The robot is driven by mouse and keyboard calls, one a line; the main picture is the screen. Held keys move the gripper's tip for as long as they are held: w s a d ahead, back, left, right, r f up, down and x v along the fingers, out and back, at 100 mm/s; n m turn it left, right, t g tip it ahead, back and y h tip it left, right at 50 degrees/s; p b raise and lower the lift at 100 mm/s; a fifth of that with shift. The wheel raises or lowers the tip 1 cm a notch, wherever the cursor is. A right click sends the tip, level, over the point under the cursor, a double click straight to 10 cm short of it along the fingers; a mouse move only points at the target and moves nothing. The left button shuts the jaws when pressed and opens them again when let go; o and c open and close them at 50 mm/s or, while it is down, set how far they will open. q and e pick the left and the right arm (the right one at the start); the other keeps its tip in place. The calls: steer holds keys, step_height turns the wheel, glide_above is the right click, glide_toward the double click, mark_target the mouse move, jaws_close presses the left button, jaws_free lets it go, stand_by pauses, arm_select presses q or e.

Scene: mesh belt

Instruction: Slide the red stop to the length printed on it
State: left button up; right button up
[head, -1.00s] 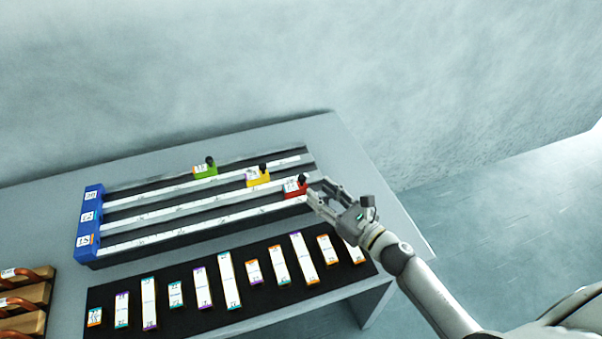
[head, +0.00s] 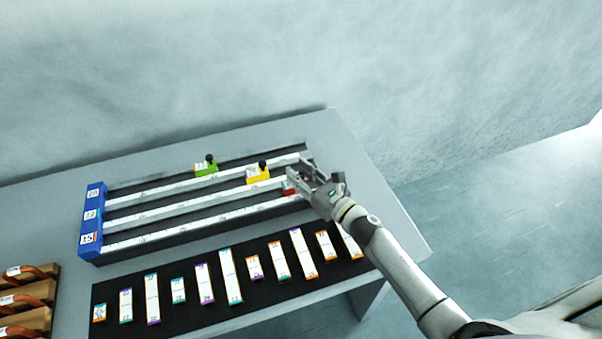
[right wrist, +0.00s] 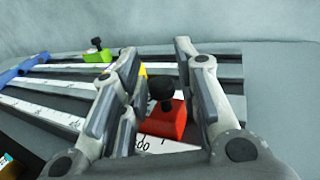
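The red stop (head: 289,187) sits at the right end of the front rail, mostly hidden by my right gripper in the head view. In the right wrist view the red stop (right wrist: 165,120) shows a black knob on top and lies between the fingers. My right gripper (head: 301,172) is open around the stop's knob; gaps remain on both sides in the right wrist view (right wrist: 158,70). The printed length on the stop is hidden. The front rail's white scale (head: 190,222) runs left to a blue end block (head: 90,222). My left gripper is not in view.
A yellow stop (head: 258,176) and a green stop (head: 206,168) sit on the other rails behind. A black mat (head: 190,312) with several white strips lies in front. Wooden blocks with orange handles (head: 30,300) stand at left. The table (head: 385,215) is bare at right.

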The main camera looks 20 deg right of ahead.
jaws_close()
steer(key=a+b, duration=0.1)
steer(key=a, duration=0.6)
steer(key=shift+s+a+b, duration=0.1)
steer(key=shift+s+b, duration=0.1)
steer(key=shift+b, duration=0.15)
steer(key=shift+a, duration=0.15)
steer(key=shift+o, duration=1.8)
jaws_free()
steer(key=shift+d, duration=0.3)
